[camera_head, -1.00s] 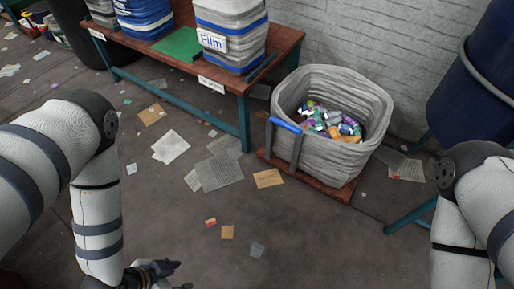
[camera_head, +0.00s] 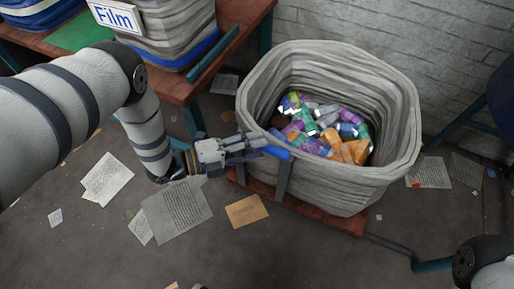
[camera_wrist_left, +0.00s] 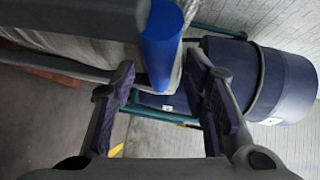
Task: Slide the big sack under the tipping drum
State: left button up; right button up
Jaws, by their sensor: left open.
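The big sack (camera_head: 345,185) is grey-white, open-topped and full of colourful cans and bottles. It stands on a low red-brown board (camera_head: 310,213). A blue handle bar (camera_head: 270,148) on grey uprights stands at the board's left side. My left gripper (camera_head: 250,150) is open at the handle's near-left end. In the left wrist view the blue handle (camera_wrist_left: 162,45) lies ahead of and between the spread fingers (camera_wrist_left: 164,90), not clasped. The dark blue drum (camera_head: 504,95) is cut by the right edge; it also shows in the wrist view (camera_wrist_left: 286,85). My right gripper is out of view.
A wooden table (camera_head: 240,15) with a striped sack (camera_head: 165,30) labelled Film stands at upper left. A white brick wall (camera_head: 430,50) is behind the big sack. A teal drum stand leg (camera_head: 460,125) is at right. Papers (camera_head: 178,210) lie on the open floor.

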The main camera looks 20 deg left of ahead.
pick_arm(q)
jog(key=shift+w+d, duration=0.35)
jog(key=shift+d, duration=0.05)
grip_shut()
jog(key=d+p, duration=0.1)
jog(key=d, duration=0.6)
jog(key=d+p, duration=0.1)
jog(key=d, duration=0.6)
jog(key=shift+s+d, duration=0.2)
jog(key=shift+d, duration=0.1)
grip_release()
